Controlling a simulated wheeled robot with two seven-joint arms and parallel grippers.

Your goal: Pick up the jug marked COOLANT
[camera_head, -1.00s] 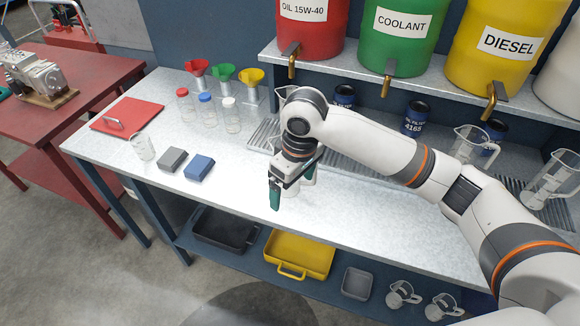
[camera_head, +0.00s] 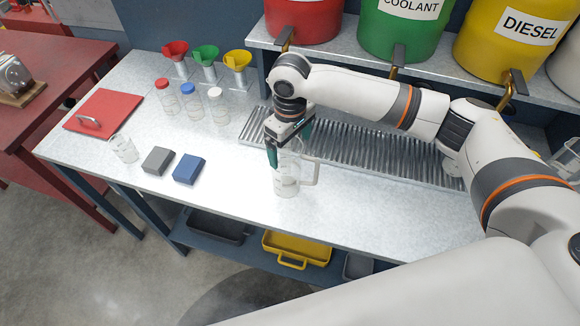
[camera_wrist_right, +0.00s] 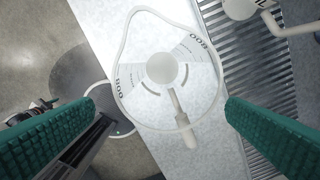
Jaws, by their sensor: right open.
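A clear jug (camera_head: 286,187) with a side handle stands upright on the counter. In the right wrist view the jug (camera_wrist_right: 124,92) is seen from above, with "800" markings; I can read no COOLANT label on it. My right gripper (camera_head: 290,148) is open and points down over the jug. In the wrist view its green fingers lie on either side of the jug's opening, the gripper's middle (camera_wrist_right: 161,108) over it; whether they touch it I cannot tell. My left gripper is not in view.
A ribbed drain grate (camera_head: 350,150) lies behind the jug. Another clear jug (camera_head: 568,158) stands at the right edge. Red, green COOLANT (camera_head: 400,35) and yellow DIESEL drums with taps stand on the shelf above. Bottles, funnels, a beaker (camera_head: 124,149) and two blocks (camera_head: 188,170) are left.

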